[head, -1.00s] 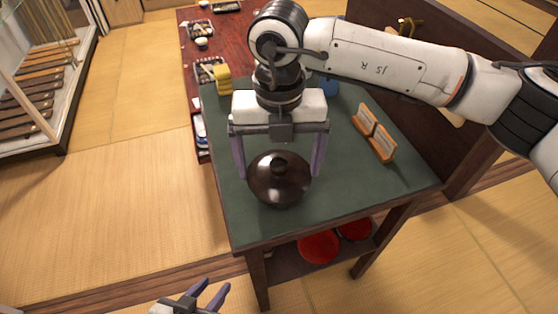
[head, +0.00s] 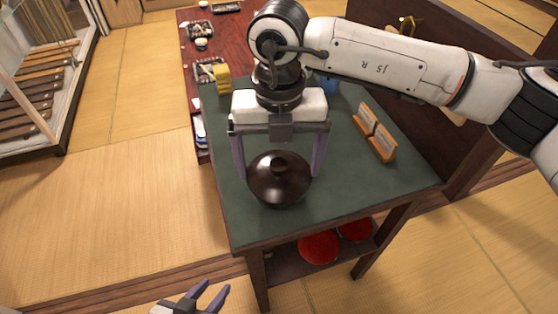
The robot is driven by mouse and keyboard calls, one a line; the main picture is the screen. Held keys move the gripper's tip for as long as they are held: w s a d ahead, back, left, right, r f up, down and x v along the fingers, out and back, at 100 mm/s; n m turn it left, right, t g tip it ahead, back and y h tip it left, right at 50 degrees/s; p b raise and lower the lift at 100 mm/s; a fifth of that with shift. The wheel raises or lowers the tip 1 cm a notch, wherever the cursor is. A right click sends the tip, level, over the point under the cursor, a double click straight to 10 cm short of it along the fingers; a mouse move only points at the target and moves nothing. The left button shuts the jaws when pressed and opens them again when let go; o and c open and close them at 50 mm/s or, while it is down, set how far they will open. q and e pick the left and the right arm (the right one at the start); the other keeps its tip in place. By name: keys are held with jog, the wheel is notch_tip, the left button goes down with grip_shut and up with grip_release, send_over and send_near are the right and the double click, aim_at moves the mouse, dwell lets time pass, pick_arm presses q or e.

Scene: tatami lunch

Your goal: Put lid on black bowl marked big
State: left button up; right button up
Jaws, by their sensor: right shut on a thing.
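A dark brown round lid (head: 279,188) with a knob on top shows near the front of the green-topped table (head: 350,195). What is under the lid is mostly hidden, and I cannot tell the black bowl apart from it or read any "big" mark. My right gripper (head: 279,176) points down over the lid, one finger at each side, shut on it at the rim. My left gripper (head: 209,294) is low at the bottom edge, away from the table, with its fingers apart and nothing between them.
Wooden stands with cards (head: 375,136) are at the table's right. A yellow object (head: 223,79) and a blue one (head: 331,87) stand at the back. Red round items (head: 318,247) lie on the shelf below. The tabletop's front right is clear.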

jog(key=shift+f+b, duration=0.1)
jog(key=shift+b, duration=0.2)
dwell(0.4)
jog(key=o, duration=0.8)
jog(key=shift+c, duration=0.2)
jog(key=shift+r+p, duration=1.7)
jog(key=shift+r, duration=1.35)
jog(key=shift+c, duration=0.3)
grip_shut()
